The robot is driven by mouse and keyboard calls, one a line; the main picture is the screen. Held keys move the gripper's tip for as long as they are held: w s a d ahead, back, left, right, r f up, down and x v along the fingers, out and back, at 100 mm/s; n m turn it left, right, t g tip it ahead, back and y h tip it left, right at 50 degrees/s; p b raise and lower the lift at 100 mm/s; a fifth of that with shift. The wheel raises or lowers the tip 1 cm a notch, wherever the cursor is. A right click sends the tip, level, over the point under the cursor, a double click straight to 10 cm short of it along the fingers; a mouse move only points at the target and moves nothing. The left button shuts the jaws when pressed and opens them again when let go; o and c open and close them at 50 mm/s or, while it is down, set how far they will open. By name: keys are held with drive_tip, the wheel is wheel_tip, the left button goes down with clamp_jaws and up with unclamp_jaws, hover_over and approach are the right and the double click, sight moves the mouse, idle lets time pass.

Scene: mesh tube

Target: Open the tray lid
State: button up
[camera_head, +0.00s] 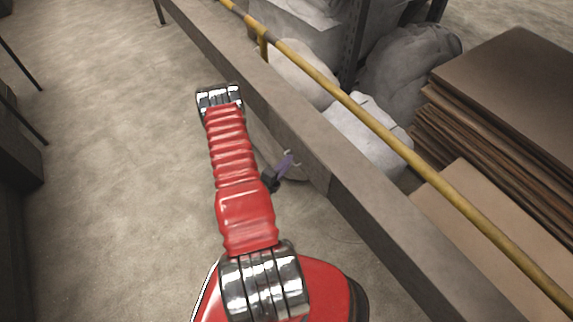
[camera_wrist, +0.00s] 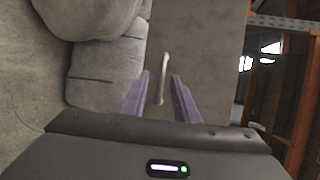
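In the wrist view a pale, slim bar handle (camera_wrist: 164,72) stands out on a flat grey-brown panel (camera_wrist: 205,60). I cannot tell whether this panel is the tray lid. My gripper (camera_wrist: 161,74) is open, with one purple finger on each side of the handle in the picture. Gaps show between the handle and both fingers. I cannot tell whether the handle lies between the fingertips or beyond them. The handle is not clear there.
The long beam (camera_head: 330,180) runs diagonally, with a yellow rail (camera_head: 350,103) above it. Grey bundles (camera_head: 410,60) and stacked brown sheets (camera_head: 500,75) lie beyond. Bare floor (camera_head: 110,120) is free on the left. Grey padded shapes (camera_wrist: 105,75) are left of the panel in the wrist view.

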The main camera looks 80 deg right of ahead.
drive_tip(key=shift+s+d+f, duration=0.1)
drive_tip(key=shift+s+d, duration=0.05)
drive_tip(key=shift+d, duration=0.2)
drive_tip(key=shift+c, duration=0.3)
clamp_jaws()
